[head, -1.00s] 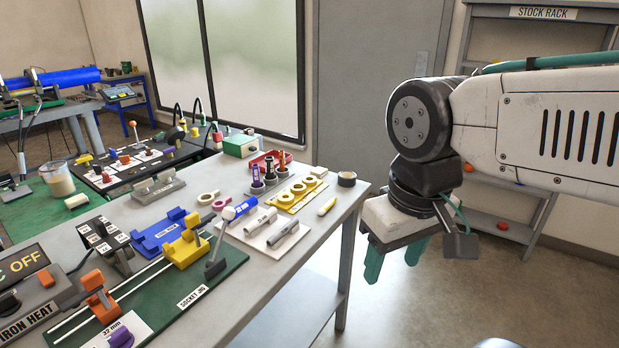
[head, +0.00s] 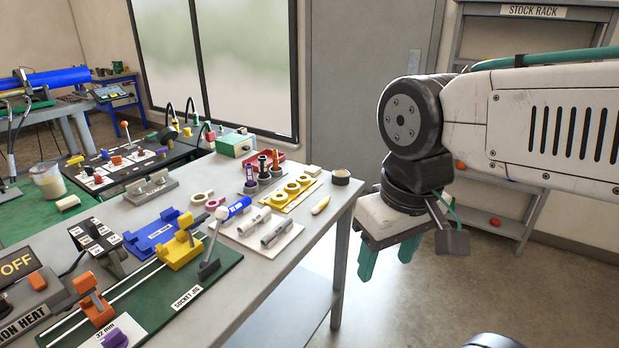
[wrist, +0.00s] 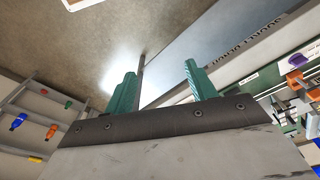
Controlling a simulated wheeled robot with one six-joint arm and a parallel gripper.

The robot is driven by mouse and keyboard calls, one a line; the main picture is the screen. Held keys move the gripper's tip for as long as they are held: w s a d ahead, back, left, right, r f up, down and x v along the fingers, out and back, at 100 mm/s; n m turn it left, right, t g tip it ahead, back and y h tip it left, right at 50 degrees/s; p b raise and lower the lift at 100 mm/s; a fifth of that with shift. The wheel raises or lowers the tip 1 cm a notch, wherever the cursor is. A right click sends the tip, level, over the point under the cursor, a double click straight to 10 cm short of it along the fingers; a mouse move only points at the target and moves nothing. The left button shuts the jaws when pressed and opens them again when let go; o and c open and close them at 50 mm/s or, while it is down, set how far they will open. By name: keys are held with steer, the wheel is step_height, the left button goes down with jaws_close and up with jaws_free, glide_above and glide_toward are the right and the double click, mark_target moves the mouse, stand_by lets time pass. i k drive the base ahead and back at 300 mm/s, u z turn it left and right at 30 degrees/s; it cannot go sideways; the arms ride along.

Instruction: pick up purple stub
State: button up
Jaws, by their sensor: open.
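A short purple piece (head: 115,339) sits on a white plate marked 32 mm at the bottom edge of the head view, partly cut off; it looks like the purple stub. A purple piece also shows at the right of the wrist view (wrist: 297,60), beside an orange part. Another purple item (head: 250,174) stands in a holder at the back of the bench. My gripper (head: 387,257) is open and empty, its teal fingers pointing down past the bench's right edge, well away from these pieces. The fingers also show in the wrist view (wrist: 160,88).
The grey bench (head: 262,272) holds a green socket jig board (head: 215,278), a blue rack (head: 155,237), a yellow clamp (head: 180,248) and a white tray with grey cylinders (head: 290,237). Floor right of the bench is open.

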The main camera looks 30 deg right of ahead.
mark_target(250, 176)
steer(key=k, duration=1.15)
steer(key=z, duration=0.55)
steer(key=i, duration=0.35)
steer(key=z, duration=0.6)
steer(key=i, duration=1.9)
steer(key=u, duration=0.9)
steer(key=i, duration=0.65)
steer(key=u, duration=1.05)
steer(key=i, duration=0.25)
steer(key=u, duration=0.25)
